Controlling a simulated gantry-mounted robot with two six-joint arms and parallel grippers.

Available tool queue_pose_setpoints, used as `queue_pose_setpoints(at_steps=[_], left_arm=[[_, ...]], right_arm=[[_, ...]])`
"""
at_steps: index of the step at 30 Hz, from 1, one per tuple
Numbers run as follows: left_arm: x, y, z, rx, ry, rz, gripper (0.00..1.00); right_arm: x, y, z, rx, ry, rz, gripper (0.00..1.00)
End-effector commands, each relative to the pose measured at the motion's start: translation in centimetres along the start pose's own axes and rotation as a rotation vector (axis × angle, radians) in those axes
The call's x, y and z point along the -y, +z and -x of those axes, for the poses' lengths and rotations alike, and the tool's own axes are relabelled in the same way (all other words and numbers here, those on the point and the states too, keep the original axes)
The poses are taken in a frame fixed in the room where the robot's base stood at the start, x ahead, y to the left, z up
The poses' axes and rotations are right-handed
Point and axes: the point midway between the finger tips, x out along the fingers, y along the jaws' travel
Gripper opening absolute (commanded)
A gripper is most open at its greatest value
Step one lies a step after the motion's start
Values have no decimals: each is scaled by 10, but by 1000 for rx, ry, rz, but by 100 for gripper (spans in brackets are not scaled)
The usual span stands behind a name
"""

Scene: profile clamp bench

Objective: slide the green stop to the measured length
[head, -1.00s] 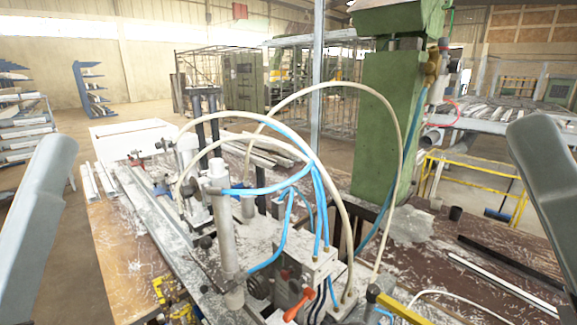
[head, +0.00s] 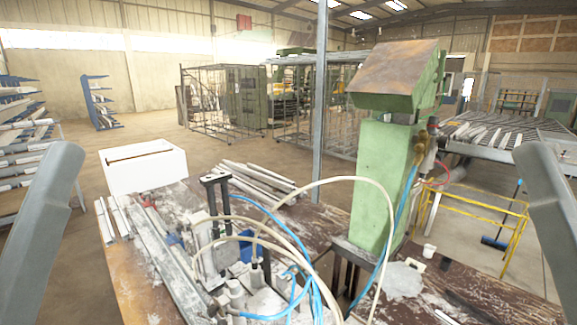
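The clamp fixture (head: 212,235) stands on the bench in the head view, with dark upright posts and pale fittings. A long grey profile or rail (head: 165,262) runs along its left side. I cannot make out a separate green stop on it. The large green machine column (head: 380,185) stands behind and to the right. Grey links of my arms show at the left and right edges. Both grippers are outside the picture, so their fingers and any hold are hidden.
Blue and cream hoses (head: 318,275) loop over the fixture. A white box (head: 146,168) stands at the bench's far left end, and loose profiles (head: 258,180) lie behind the fixture.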

Motion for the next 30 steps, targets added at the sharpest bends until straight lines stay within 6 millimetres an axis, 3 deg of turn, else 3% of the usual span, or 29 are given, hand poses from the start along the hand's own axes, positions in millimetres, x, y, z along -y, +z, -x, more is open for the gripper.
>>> queue_pose_setpoints(at_steps=[1, 10, 14, 17, 25, 30], left_arm=[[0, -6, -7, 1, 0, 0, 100], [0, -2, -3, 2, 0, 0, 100], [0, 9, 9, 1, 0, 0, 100], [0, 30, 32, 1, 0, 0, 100], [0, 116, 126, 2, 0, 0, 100], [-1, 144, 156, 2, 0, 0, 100]], right_arm=[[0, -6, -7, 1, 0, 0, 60], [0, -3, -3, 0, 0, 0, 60], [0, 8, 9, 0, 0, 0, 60], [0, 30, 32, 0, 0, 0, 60], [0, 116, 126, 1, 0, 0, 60], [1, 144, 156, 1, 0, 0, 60]])
